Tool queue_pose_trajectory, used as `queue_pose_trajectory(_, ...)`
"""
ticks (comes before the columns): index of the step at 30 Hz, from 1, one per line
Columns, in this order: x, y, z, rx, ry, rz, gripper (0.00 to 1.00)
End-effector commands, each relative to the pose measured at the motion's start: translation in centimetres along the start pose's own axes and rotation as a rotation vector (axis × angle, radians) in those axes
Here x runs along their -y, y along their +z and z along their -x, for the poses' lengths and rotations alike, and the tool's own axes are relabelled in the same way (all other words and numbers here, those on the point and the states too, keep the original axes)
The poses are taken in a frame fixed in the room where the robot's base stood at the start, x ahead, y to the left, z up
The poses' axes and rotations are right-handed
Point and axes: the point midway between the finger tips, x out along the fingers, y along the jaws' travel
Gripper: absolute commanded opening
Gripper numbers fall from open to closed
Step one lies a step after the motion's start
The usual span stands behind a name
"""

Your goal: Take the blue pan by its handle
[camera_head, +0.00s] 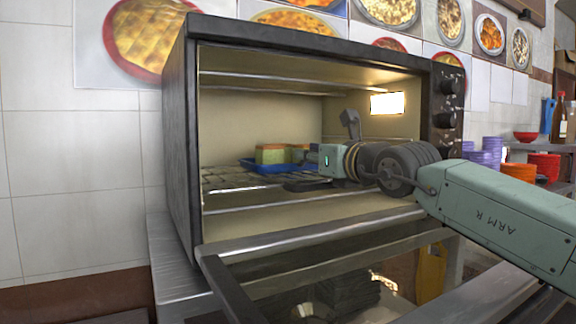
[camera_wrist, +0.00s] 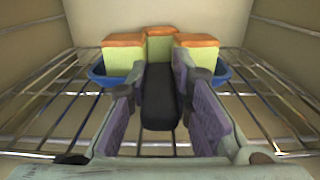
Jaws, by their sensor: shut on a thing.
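The blue pan (camera_head: 262,168) rests on the rack inside the open oven, holding green-yellow blocks with orange tops (camera_head: 272,154). In the wrist view the pan's blue rim (camera_wrist: 98,76) shows on both sides of the blocks (camera_wrist: 122,57). Its dark handle (camera_wrist: 158,98) points back toward me. My gripper (camera_head: 302,184) reaches into the oven from the right. In the wrist view my gripper (camera_wrist: 160,108) has its purple-padded fingers on either side of the handle, shut on it. The exact contact is hard to see.
The oven rack (camera_wrist: 50,98) lies under the pan. The oven's side walls (camera_head: 183,150) flank the space, and its glass door (camera_head: 330,265) is folded down in front. Purple and red dish stacks (camera_head: 545,165) stand at the right.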

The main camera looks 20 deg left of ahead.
Motion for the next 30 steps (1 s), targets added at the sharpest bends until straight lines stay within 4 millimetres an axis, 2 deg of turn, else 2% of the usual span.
queue_pose_trajectory(5, 0.0, -0.01, 0.0, 0.0, 0.0, 0.0, 0.0)
queue_pose_trajectory(30, -0.02, 0.43, 0.22, 0.004, 0.0, 0.001, 0.0)
